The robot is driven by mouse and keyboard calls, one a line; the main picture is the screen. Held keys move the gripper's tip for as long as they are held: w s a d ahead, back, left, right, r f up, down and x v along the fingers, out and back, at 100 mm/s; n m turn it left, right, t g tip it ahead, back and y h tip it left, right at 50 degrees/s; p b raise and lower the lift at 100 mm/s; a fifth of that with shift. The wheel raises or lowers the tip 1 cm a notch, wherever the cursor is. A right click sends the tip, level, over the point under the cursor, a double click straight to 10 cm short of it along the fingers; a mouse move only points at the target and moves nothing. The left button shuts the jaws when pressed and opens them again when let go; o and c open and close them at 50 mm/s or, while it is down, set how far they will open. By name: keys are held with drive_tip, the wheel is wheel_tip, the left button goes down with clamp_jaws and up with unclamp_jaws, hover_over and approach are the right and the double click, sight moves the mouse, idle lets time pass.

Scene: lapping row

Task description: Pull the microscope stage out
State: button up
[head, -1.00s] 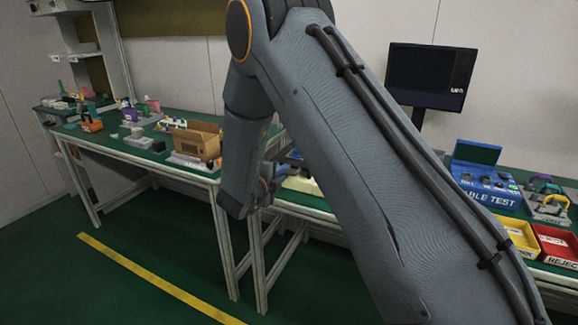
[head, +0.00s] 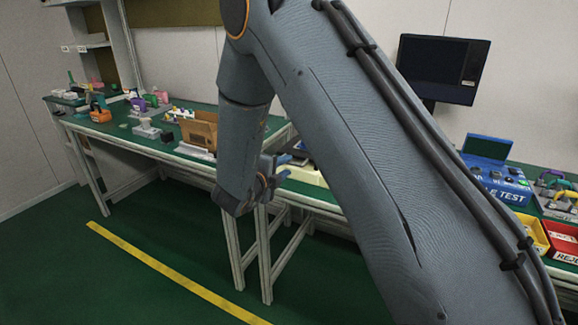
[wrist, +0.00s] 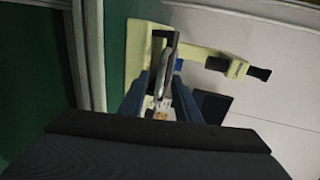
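The microscope is a cream body (wrist: 139,45) with a black eyepiece (wrist: 259,73) in the wrist view. In the head view a cream part of it (head: 308,175) shows on the bench just right of my gripper (head: 284,160), mostly behind my arm. In the wrist view the two blue-grey fingers of my gripper (wrist: 162,88) stand apart and point at the microscope. A pale grey metal part (wrist: 164,72) shows between them, with a dark part behind it. I cannot tell whether this is the stage, or whether the fingers touch it.
A green-topped bench (head: 112,131) holds an open cardboard box (head: 199,131) and small items. To the right are a monitor (head: 442,68), a blue cable test box (head: 497,185) and a red reject bin (head: 562,240). The floor by the yellow line (head: 165,268) is clear.

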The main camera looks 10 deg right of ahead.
drive_tip(key=shift+v, duration=2)
drive_tip(key=s+d+n+g+y+p, duration=0.1)
drive_tip(key=s+d+n+g+y, duration=0.2)
drive_tip(key=s+n, duration=0.5)
drive_tip(key=s+d+r+n+g+y+p, duration=0.1)
drive_tip(key=s+d+n+g+y, duration=0.2)
drive_tip(key=s+n, duration=0.5)
drive_tip(key=s+d+r+n+g+y+p, duration=0.1)
drive_tip(key=s+d+n+g+y, duration=0.2)
drive_tip(key=s, duration=1.5)
drive_tip(key=d+n+g, duration=0.1)
drive_tip(key=n+g, duration=0.2)
drive_tip(key=n, duration=0.3)
drive_tip(key=shift+d+g, duration=0.3)
drive_tip(key=shift+d, duration=0.1)
